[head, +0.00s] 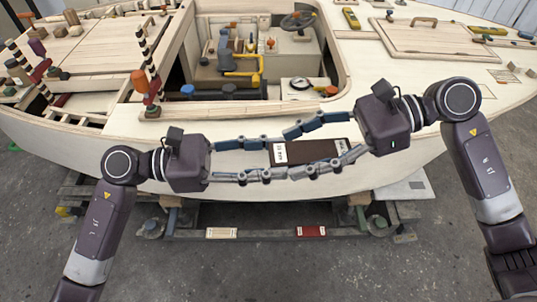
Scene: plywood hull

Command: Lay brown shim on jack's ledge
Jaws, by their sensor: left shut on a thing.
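The brown shim (318,150), a dark flat bar with a white label at its left end, is held level in front of the pale hull side. My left gripper (282,157) is shut on its labelled left end, from the left. My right gripper (289,153) reaches in from the right, its two fingers spread along the shim's upper and lower sides. Whether they touch it cannot be told. Below the hull, a jack-like support (377,224) stands at the right and another (152,228) at the left. Which ledge is the jack's is unclear.
A low beam under the hull carries a pale labelled piece (221,233) and a red labelled piece (311,231). The hull edge (235,128) runs behind my grippers. The deck above holds pegs, a yellow tool and a hatch. The floor in front is clear.

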